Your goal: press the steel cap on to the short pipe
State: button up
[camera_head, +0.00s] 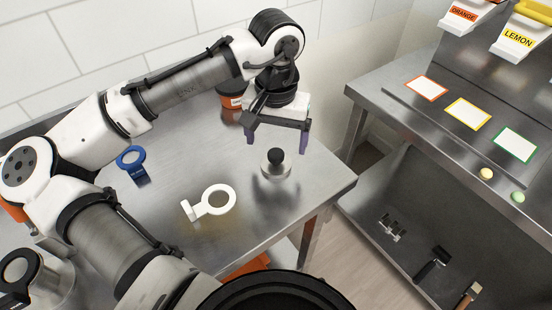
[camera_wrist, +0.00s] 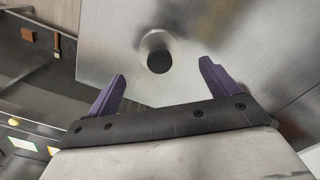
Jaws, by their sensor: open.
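A round steel piece with a black knob (camera_head: 276,168), which looks like the steel cap, stands upright on the steel table near its right side. In the wrist view its black knob (camera_wrist: 158,62) lies between and beyond my fingertips. My gripper (camera_head: 277,140) points down just above it, with its two purple fingers apart and nothing between them. The wrist view also shows my open gripper (camera_wrist: 163,72), not touching the knob. I cannot make out a separate short pipe; whether one is under the cap is hidden.
On the steel table (camera_head: 315,185) lie a white ring-handled piece (camera_head: 214,200) and a blue one (camera_head: 131,162). An orange-and-black tub (camera_head: 231,102) stands behind my gripper. A steel container (camera_head: 58,287) is at lower left. A gap separates the table from the steel machine (camera_head: 400,110).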

aim_at(276, 154)
jog(key=shift+s+f+p, duration=0.15)
jog(key=shift+f+p, duration=0.4)
jog(key=shift+f, duration=2.1)
jog(key=c, duration=1.2)
